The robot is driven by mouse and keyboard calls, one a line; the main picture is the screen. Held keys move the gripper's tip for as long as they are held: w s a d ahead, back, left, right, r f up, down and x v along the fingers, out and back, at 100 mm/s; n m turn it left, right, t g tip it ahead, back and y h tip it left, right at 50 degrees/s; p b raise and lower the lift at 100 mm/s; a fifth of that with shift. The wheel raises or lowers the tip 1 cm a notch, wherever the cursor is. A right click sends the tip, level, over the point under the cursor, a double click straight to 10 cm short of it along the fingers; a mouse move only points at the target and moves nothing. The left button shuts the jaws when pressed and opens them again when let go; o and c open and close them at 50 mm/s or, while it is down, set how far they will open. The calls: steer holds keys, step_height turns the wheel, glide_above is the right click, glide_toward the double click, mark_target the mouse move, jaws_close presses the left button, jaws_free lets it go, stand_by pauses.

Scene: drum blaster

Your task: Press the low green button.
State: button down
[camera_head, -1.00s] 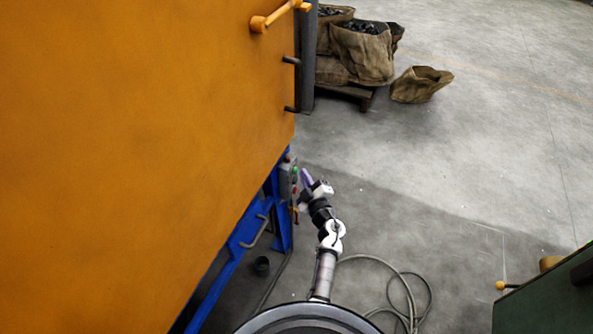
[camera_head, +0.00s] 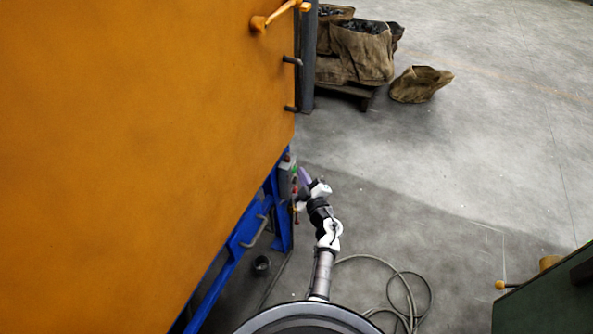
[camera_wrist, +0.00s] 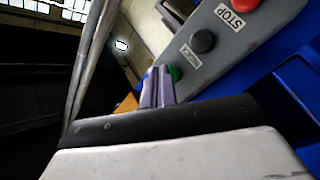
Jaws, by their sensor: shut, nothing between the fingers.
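The green button (camera_wrist: 175,73) sits on the grey control box (camera_wrist: 222,60) in the wrist view, partly hidden behind my fingertips. My gripper (camera_wrist: 158,74) is shut and empty, its purple-grey fingertips right at the green button; I cannot tell whether they touch it. In the head view my gripper (camera_head: 304,175) is close to the right side of the small control box (camera_head: 287,165) on the blue frame. A little green shows there between box and fingers.
A black button (camera_wrist: 202,41) and a red button (camera_wrist: 246,4) by the STOP label share the box. The blue frame (camera_head: 236,245) and big orange drum (camera_head: 130,150) stand left. A hose (camera_head: 405,290) lies on the floor at right. Sacks (camera_head: 360,50) stand at the back.

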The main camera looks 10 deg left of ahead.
steer(key=shift+a, duration=0.2)
steer(key=shift+d, duration=0.2)
steer(key=shift+s+d+p, duration=0.25)
steer(key=shift+d+p, duration=0.2)
steer(key=shift+d, duration=0.2)
steer(key=d, duration=0.1)
steer(key=s+d+p, duration=0.1)
steer(key=d, duration=0.2)
steer(key=shift+s+d+p, duration=0.25)
steer(key=shift+d+p, duration=0.1)
steer(key=shift+d, duration=0.05)
steer(key=shift+a, duration=0.1)
stand_by(0.6)
